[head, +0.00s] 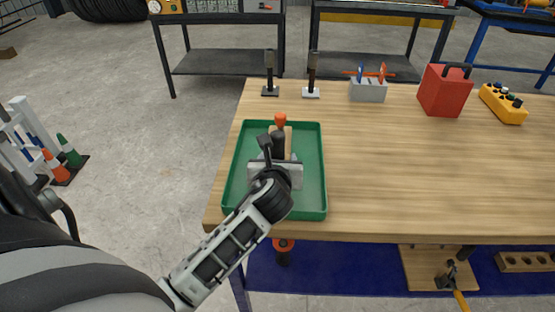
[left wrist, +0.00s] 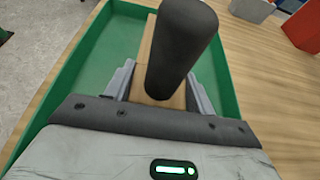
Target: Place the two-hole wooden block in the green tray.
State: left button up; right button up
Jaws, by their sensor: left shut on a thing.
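The wooden block (head: 288,141) is at the far half of the green tray (head: 310,200), inside its outline. It also shows in the left wrist view (left wrist: 147,45). A black handle (left wrist: 182,45) stands up from the block, and an orange-topped piece (head: 280,121) shows at its far end. My left gripper (head: 275,158) is over the tray and shut on the block, with one finger on each side of it. The holes are hidden, and I cannot tell whether the block touches the tray floor. My right gripper is out of view.
At the table's back stand two dark-handled tools (head: 270,75) on small bases, a grey holder (head: 368,90), a red box (head: 444,90) and a yellow control box (head: 503,104). The wooden tabletop (head: 430,170) right of the tray is clear. The tray sits near the left table edge.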

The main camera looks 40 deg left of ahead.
pick_arm(q)
jog(key=o, duration=1.1)
jog(key=shift+f, duration=0.1)
jog(key=shift+s+d+r, duration=0.2)
jog(key=shift+r, duration=0.05)
jog(key=v, duration=1.1)
jog(key=shift+s+d+r, duration=0.1)
jog(key=shift+s, duration=0.1)
